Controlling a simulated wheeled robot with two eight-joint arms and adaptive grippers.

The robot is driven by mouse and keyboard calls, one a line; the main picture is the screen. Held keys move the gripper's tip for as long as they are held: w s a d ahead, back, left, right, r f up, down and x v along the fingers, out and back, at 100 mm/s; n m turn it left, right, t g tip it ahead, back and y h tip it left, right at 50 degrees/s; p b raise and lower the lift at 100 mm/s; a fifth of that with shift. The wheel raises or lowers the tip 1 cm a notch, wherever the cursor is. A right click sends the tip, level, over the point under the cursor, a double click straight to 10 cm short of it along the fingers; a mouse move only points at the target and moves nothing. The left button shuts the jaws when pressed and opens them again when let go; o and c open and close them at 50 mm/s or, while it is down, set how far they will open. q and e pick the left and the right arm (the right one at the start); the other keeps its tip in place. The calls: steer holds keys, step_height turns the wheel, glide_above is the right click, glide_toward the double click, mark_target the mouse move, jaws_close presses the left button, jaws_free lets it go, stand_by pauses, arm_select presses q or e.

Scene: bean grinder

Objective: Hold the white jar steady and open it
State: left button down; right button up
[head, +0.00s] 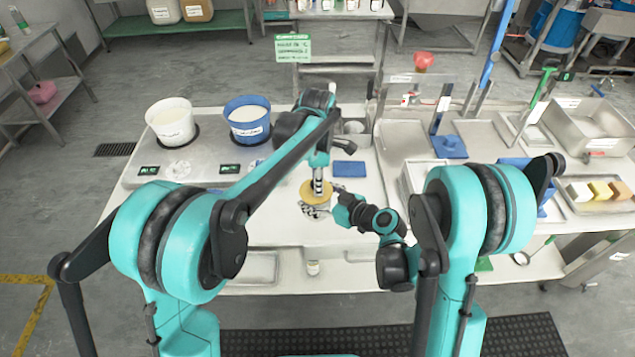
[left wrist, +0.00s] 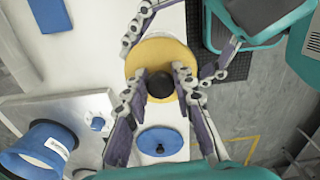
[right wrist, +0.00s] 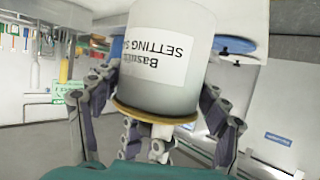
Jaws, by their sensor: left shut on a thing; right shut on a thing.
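The white jar (right wrist: 165,60) appears upside down in the right wrist view, with a printed label on its side. Its round yellow lid (left wrist: 165,62) with a black knob (left wrist: 160,85) sits against the jar's rim. The lid also shows in the head view (head: 313,192), where the jar's body is mostly hidden. My left gripper (left wrist: 166,82) is above the lid, shut on the black knob. My right gripper (right wrist: 160,92) is shut around the jar's side, one finger on each side, just below the lid.
A blue lid (left wrist: 160,141) with a black knob lies close to the jar. A white bucket (head: 171,122) and a blue bucket (head: 247,120) stand at the back left. A blue pad (head: 349,170) lies right of my left gripper. A metal tray area (head: 415,145) is on the right.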

arm_select(q)
steer(key=shift+r, duration=0.15)
steer(key=shift+r, duration=0.95)
